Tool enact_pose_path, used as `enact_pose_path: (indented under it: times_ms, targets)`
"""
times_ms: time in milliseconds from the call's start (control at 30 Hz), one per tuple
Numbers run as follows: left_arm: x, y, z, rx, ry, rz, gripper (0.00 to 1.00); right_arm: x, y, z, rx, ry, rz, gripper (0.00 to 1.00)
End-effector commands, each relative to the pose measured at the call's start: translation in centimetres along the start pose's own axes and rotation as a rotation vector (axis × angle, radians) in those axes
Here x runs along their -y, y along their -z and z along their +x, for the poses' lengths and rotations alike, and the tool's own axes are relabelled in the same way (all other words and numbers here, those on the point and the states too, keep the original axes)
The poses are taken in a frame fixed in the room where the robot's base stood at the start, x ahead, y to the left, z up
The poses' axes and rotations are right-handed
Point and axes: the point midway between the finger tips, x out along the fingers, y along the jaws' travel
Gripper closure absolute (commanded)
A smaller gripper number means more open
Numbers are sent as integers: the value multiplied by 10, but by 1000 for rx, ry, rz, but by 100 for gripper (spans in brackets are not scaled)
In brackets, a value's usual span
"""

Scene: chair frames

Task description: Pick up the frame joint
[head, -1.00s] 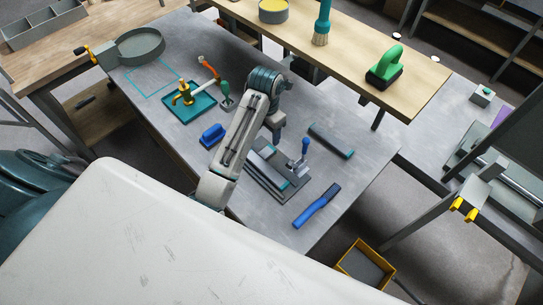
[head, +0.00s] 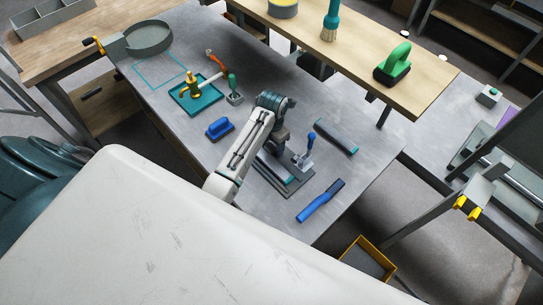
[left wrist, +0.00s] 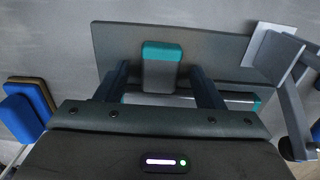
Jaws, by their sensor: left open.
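The frame joint (left wrist: 162,72) looks like a grey piece with teal ends, a short stub meeting a longer bar (left wrist: 185,100). It lies on a dark grey plate (left wrist: 215,45). In the head view the joint (head: 290,180) is partly hidden by my left arm. My left gripper (head: 277,145) points down over the plate. In the left wrist view the left gripper (left wrist: 163,85) is open, one finger on each side of the stub, with gaps on both sides. My right gripper is not in view.
A blue-handled clamp (head: 305,155) stands on the plate's right side. A loose teal-ended bar (head: 336,136), a blue brush (head: 220,128) and a long blue tool (head: 320,201) lie nearby on the grey bench (head: 365,170). A teal tray (head: 197,108) stands farther left.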

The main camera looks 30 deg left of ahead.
Motion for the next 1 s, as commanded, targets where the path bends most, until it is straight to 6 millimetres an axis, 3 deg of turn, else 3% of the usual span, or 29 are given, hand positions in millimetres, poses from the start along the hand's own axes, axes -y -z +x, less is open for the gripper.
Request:
enact_pose_path:
  times_ms: [233,500,1000]
  targets:
    - [0,0,3,1,-1,0,38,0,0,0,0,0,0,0]
    - [0,0,3,1,-1,0,89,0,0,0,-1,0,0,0]
    - [0,-1,-9,4,-2,0,91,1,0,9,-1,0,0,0]
